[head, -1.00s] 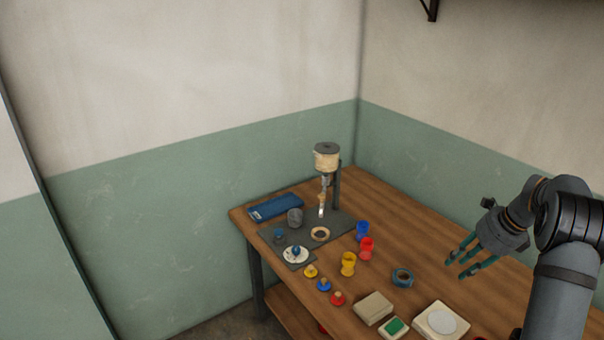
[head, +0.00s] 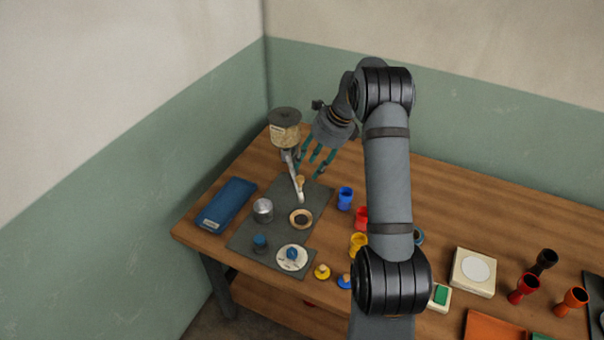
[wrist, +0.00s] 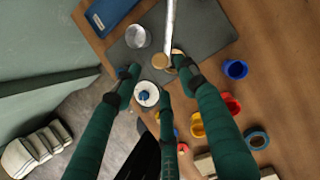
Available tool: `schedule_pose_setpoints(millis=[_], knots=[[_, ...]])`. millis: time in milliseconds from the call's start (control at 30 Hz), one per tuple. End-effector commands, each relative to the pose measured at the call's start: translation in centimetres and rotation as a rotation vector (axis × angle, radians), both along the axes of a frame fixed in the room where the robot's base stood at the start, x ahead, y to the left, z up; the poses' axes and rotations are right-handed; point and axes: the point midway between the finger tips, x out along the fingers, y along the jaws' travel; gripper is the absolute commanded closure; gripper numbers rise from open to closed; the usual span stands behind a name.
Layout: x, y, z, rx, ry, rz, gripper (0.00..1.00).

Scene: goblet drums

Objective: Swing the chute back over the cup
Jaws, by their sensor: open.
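The chute (head: 295,178) is a narrow silver strip hanging below the cream hopper (head: 285,133). Its lower end is above the mat near a tan ring (head: 301,218), to the right of and apart from the silver metal cup (head: 263,210). A small tan knob (head: 300,181) shows on the chute. In the wrist view the chute (wrist: 169,28) runs down beside the cup (wrist: 138,36). My gripper (head: 314,164) is open and empty, its green fingers just right of the chute. I cannot tell whether a finger touches it.
A dark mat (head: 318,200) lies under these things. A blue case (head: 227,205) lies left. A white disc (head: 292,258) with a blue knob and a small blue piece (head: 260,242) are in front. Blue (head: 345,198), red and yellow cups stand right; my arm partly hides them.

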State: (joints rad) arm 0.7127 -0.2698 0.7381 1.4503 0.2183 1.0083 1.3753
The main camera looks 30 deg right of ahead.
Motion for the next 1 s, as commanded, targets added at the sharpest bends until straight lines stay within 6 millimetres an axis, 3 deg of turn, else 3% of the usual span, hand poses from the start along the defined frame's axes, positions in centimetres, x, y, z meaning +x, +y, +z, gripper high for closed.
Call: schedule_pose_setpoints(millis=[200,400,733,1000], knots=[[0.9,1.0,-3.6,0.002,0.004,-0.003,0.58],[1.6,1.5,-5.5,0.0,0.003,0.0,0.58],[1.8,1.6,-5.9,0.0,0.0,-0.001,0.58],[1.7,1.6,-5.9,-0.001,0.0,-0.001,0.74]])
